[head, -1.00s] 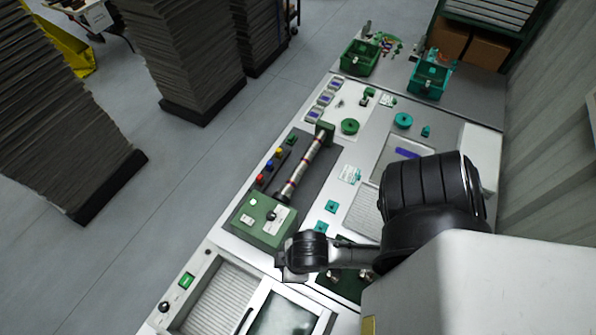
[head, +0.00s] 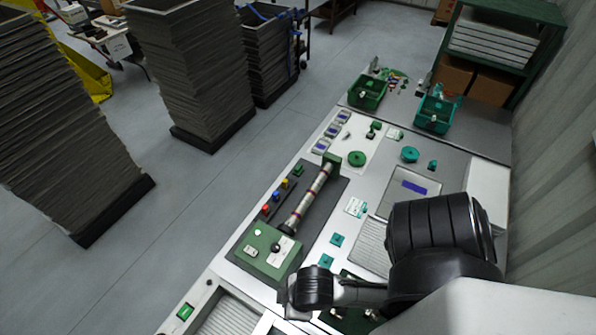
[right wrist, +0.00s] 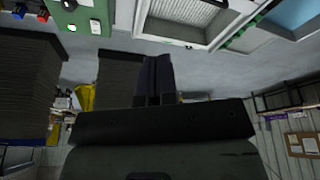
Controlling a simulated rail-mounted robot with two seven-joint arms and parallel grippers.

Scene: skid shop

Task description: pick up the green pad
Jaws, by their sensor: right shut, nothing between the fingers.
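Several green pieces lie on the bench, and I cannot tell for sure which is the green pad. Two small flat teal-green squares, one (head: 337,239) and another (head: 326,256), lie right of the green control box. A green disc (head: 357,158) lies on the white panel, and a teal disc (head: 410,154) lies further right. My right arm reaches over the bench's near part; its fingers are not clear in the head view. In the right wrist view my right gripper (right wrist: 153,60) is shut and empty, apart from any pad. My left gripper is not in view.
A green control box (head: 264,249) and a roller (head: 307,200) stand on the bench's left side. Two green bins, one (head: 367,94) and another (head: 434,115), stand at the far end. Tall dark stacks (head: 190,70) stand on the floor. A wall borders the right.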

